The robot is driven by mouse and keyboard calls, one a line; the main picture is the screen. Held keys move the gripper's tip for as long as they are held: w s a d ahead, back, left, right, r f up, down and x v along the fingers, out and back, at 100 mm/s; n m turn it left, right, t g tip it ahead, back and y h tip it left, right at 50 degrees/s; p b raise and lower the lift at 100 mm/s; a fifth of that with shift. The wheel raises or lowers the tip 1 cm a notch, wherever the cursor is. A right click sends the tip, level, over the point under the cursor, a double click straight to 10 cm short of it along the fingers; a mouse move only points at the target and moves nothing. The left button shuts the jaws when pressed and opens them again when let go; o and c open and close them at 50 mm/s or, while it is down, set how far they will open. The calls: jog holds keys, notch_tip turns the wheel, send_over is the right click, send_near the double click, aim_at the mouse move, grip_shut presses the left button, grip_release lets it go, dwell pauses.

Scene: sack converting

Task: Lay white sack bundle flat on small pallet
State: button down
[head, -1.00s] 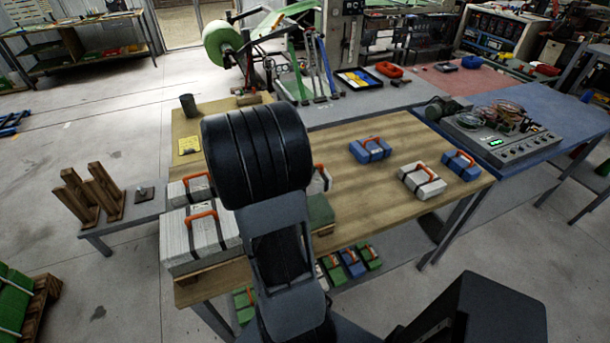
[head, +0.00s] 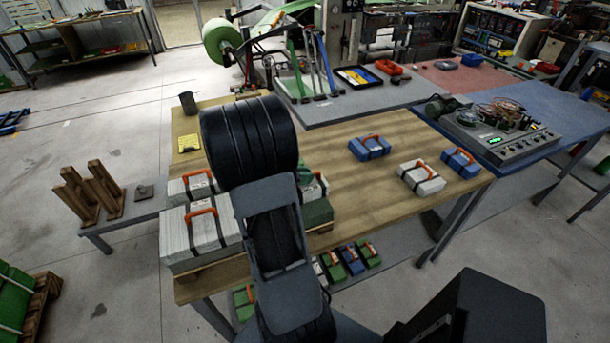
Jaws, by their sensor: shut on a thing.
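A large white sack bundle (head: 190,238) with dark straps and an orange handle lies flat at the near left corner of the wooden table. The edge of a small wooden pallet (head: 218,265) shows under it. A smaller white bundle (head: 178,190) lies just behind. Another white bundle (head: 318,189) is partly hidden behind my arm, with a green block (head: 318,212) in front of it. A further white bundle (head: 420,178) lies at the table's right. My gripper is hidden behind my arm, so its hold on anything cannot be seen.
Two blue bundles (head: 369,148) (head: 460,162) lie on the wooden table (head: 345,205), whose middle right is clear. Green and blue bundles (head: 351,261) sit on a lower shelf. A grey bench (head: 335,112) adjoins behind. A low grey table (head: 140,208) with wooden brackets stands left.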

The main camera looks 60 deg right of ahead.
jog(key=c, duration=1.1)
grip_release()
jog(key=shift+s+a+f, duration=0.1)
jog(key=shift+s+f, duration=0.1)
jog(key=shift+f, duration=0.35)
jog(key=shift+c, duration=0.2)
jog(key=shift+r+p, duration=0.3)
jog(key=shift+r, duration=0.1)
jog(key=v, duration=0.8)
jog(key=r+b+v, duration=0.1)
jog(key=v, duration=0.3)
jog(key=shift+w, duration=0.2)
jog(key=a+r+m+t+y, duration=0.2)
jog(key=a+m+t+y, duration=0.8)
jog(key=a, duration=1.4)
jog(key=t+y, duration=0.1)
jog(key=t, duration=0.1)
jog(key=shift+s+m+t, duration=0.15)
jog(key=shift+m+t, duration=0.15)
jog(key=shift+r, duration=0.1)
